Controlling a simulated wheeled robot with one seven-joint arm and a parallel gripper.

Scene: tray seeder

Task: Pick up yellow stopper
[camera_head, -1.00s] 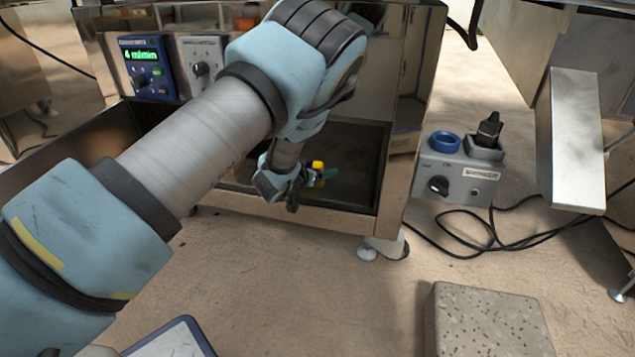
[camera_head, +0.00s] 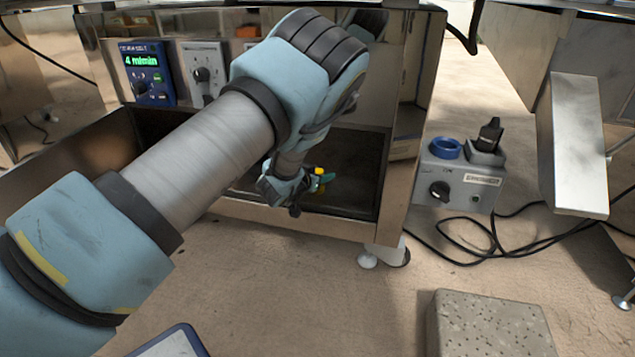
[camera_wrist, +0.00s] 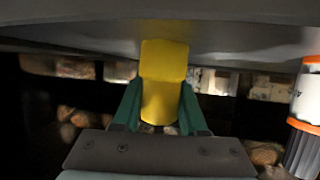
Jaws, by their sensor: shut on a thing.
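The yellow stopper (camera_wrist: 163,75) is between the green fingers of my gripper (camera_wrist: 160,108) in the wrist view. The fingers are shut on it from both sides, and its upper part sticks out beyond them. In the head view the stopper (camera_head: 319,171) is a small yellow spot beside the green fingertips of my gripper (camera_head: 322,182), inside the dark open bin under the machine. My arm hides much of the bin's left part. I cannot tell in the wrist view whether the stopper touches the grey surface behind it.
The metal bin (camera_head: 300,222) has a raised front wall close to my gripper. An orange and white cylinder with a dark ribbed end (camera_wrist: 308,110) is at right in the wrist view. A grey control box (camera_head: 458,180) with cables stands right of the machine. A speckled block (camera_head: 490,325) lies in front.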

